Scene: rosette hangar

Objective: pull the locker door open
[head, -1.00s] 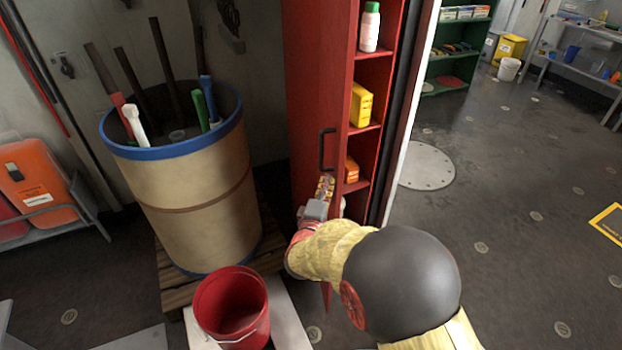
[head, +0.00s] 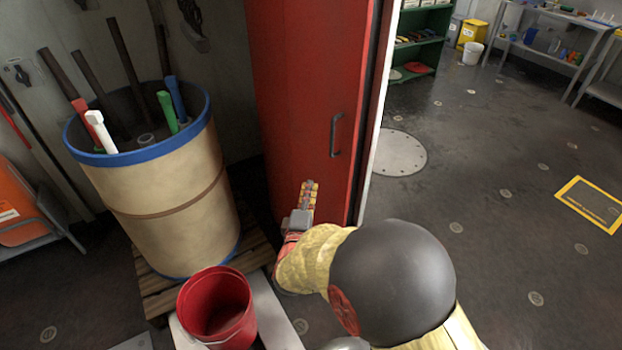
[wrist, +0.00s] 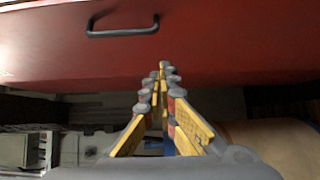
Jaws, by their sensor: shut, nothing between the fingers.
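The red locker door (head: 305,90) faces me in the head view and covers the locker's shelves. It looks closed or nearly so; I cannot tell whether a slim gap is left. Its dark bar handle (head: 335,135) is upright near the door's right edge. My gripper (head: 310,187) is shut and empty, below and a little left of the handle, apart from it. In the wrist view the handle (wrist: 122,32) lies across the upper part of the door (wrist: 225,45), up and left of my closed fingertips (wrist: 163,70). Whether the fingertips touch the door is unclear.
A tan drum (head: 165,205) with a blue rim holds several tools left of the locker, on a wooden pallet (head: 160,295). A red bucket (head: 217,308) stands in front. Open floor (head: 480,200) lies to the right, with a green shelf (head: 422,45) behind.

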